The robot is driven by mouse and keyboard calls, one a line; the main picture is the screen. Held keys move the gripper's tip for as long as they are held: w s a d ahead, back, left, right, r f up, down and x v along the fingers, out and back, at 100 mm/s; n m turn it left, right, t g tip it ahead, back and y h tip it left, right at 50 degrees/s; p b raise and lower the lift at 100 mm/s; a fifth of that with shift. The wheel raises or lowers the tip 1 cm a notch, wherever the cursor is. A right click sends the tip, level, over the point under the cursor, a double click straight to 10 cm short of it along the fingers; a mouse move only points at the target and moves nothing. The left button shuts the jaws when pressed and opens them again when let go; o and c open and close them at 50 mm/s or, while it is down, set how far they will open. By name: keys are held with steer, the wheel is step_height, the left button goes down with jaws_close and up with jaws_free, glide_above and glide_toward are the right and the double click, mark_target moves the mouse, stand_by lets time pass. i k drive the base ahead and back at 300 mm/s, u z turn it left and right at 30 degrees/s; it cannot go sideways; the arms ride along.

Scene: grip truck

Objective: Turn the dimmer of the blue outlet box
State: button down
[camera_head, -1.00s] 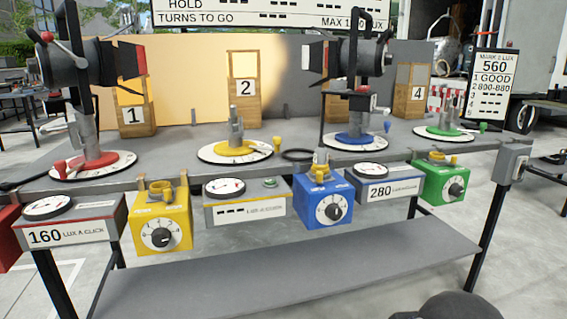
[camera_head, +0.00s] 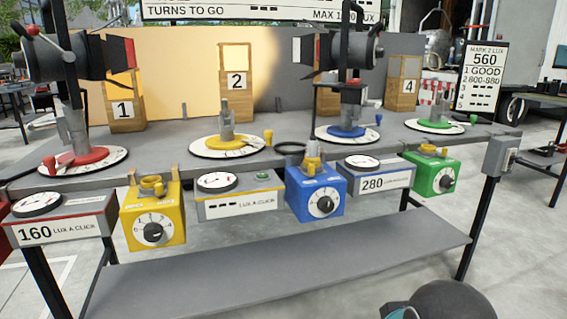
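The blue outlet box (camera_head: 302,204) hangs at the front edge of the bench, right of centre. Its dimmer is a black round knob (camera_head: 325,204) on a white numbered dial on the box's front face. The exact pointer reading is too small to tell. A yellow plug-like fitting (camera_head: 312,163) stands on top of the box. Above and behind it, a lamp stands on a blue base (camera_head: 347,132). My gripper is not in view. A dark rounded part with a teal edge, at the bottom right, seems to be my arm, well apart from the blue box.
A yellow box (camera_head: 173,196) and a green box (camera_head: 423,181) carry similar dials. A low grey shelf (camera_head: 280,267) runs below. A sign (camera_head: 483,77) shows 560. Space before the blue dial looks clear.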

mark_target(325, 204)
steer(key=z, duration=0.95)
steer(key=k, duration=0.35)
steer(key=u, duration=1.4)
